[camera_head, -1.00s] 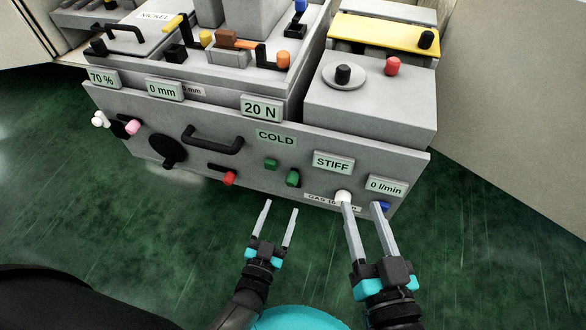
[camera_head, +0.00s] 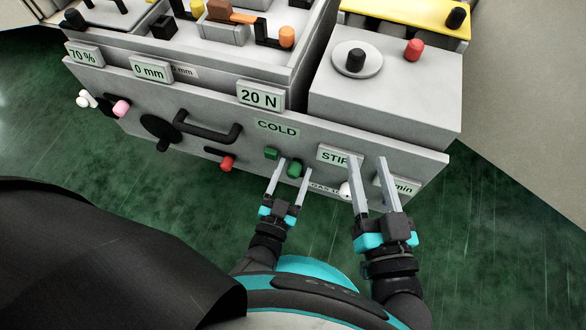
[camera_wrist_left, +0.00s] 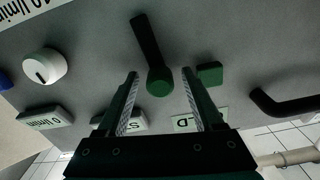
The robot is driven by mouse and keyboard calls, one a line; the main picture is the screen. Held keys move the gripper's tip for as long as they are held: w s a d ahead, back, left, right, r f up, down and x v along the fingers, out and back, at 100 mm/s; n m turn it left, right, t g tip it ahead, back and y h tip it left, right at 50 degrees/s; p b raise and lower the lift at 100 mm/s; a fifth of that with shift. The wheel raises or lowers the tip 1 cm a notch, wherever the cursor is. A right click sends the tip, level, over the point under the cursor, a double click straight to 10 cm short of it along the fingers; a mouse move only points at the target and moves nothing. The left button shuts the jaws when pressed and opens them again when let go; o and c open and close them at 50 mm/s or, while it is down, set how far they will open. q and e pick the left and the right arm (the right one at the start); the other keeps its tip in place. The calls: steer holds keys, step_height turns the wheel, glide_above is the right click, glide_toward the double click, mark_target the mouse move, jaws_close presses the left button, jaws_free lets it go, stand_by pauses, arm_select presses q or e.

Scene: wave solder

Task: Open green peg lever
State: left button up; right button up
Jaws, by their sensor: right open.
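The green peg (camera_head: 294,169) sits on the grey machine's front panel. In the left wrist view the green peg (camera_wrist_left: 159,82) is a round green end on a dark lever arm (camera_wrist_left: 146,38). My left gripper (camera_head: 293,163) is open, its fingers on either side of the peg in the head view. In the left wrist view the gripper (camera_wrist_left: 160,73) shows gaps between both fingers and the peg. My right gripper (camera_head: 367,159) is open in front of the STIFF label (camera_head: 331,154) and partly hides the l/min label.
A square green button (camera_head: 271,153) is just left of the peg; it also shows in the left wrist view (camera_wrist_left: 209,73). A red knob (camera_head: 227,162) and black handle (camera_head: 208,133) are further left. A white knob (camera_head: 345,189) is near my right gripper.

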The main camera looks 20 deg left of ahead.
arm_select(q)
jaws_close()
stand_by(0.3)
stand_by(0.9)
